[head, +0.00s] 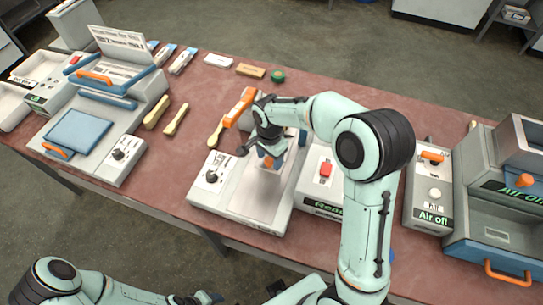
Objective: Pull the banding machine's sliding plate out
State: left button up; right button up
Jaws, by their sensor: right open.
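The middle machine (225,196), which I take to be the banding machine, is pale grey with a black knob on its left front and a raised orange handle (240,107) at the back. My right gripper (262,158) is open above its bed, pointing down. A small orange and blue part (269,161) shows right by the fingers; whether they touch it I cannot tell. The arm hides much of the bed, and I cannot make out the sliding plate for certain. My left gripper (198,298) is only partly seen at the bottom edge, away from the machines.
A machine with a blue plate (78,131) and orange handles stands at the left. A box with a red button (325,169) stands right of the middle machine. An "Air off" unit (429,193) and a drawer machine (490,240) are at the right.

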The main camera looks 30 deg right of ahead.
jog(key=shift+w+f, duration=0.1)
jog(key=shift+w, duration=0.05)
pick_arm(q)
jog(key=shift+w, duration=0.1)
pick_arm(e)
jog(key=shift+a, duration=0.1)
grip_shut()
jog(key=shift+s+a, duration=0.35)
jog(key=s+a+b, duration=0.1)
jog(key=s+a, duration=0.2)
jog(key=s+a+b, duration=0.2)
jog(key=s+a, duration=0.1)
jog(key=a, duration=0.1)
jog(key=s+a+b, duration=0.1)
jog(key=s+a, duration=0.2)
jog(key=shift+s+a, duration=0.1)
jog(key=shift+a, duration=0.15)
pick_arm(q)
jog(key=s+a+f, duration=0.1)
jog(key=s+f, duration=0.3)
jog(key=f, duration=0.1)
jog(key=shift+s+a+f+b, duration=0.2)
jog(key=shift+a+f+b, duration=0.05)
jog(key=shift+f+b, duration=0.15)
pick_arm(e)
jog(key=shift+s+a, duration=0.5)
jog(key=shift+a, duration=0.1)
